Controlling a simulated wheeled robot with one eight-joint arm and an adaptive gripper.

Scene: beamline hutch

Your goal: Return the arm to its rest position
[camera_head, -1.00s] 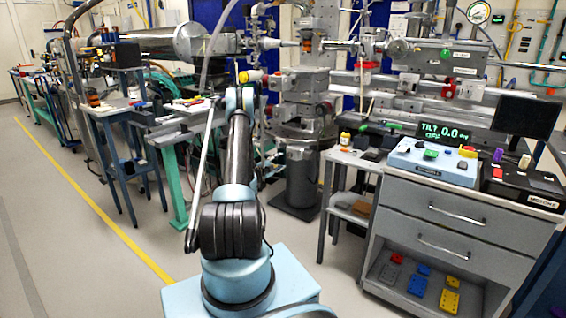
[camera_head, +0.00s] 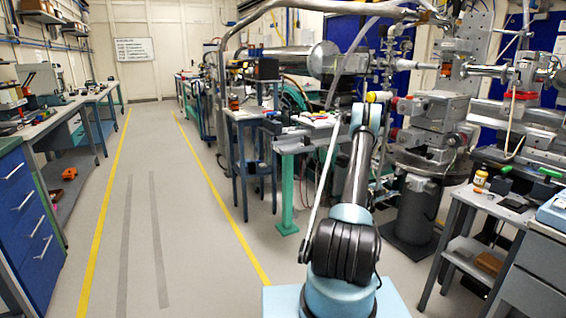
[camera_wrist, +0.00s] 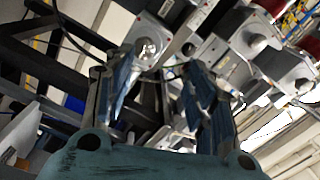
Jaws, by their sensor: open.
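My arm (camera_head: 355,180) rises upright from its pale blue base in the head view, its top joint near the bench edge in the picture. My gripper (camera_wrist: 160,68) shows in the wrist view with its two dark fingers spread apart and nothing between them. In the head view the fingers are hidden behind the arm or too small to make out. Beyond the fingers, the wrist view shows grey block-shaped equipment (camera_wrist: 222,62), tilted and close-looking; I cannot tell its distance.
A small blue-legged table (camera_head: 244,114) and beamline equipment (camera_head: 436,112) stand beyond my arm. A grey cart (camera_head: 465,245) is at the right. Blue drawers (camera_head: 32,225) and benches line the left. The floor (camera_head: 185,230) between the yellow lines is clear.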

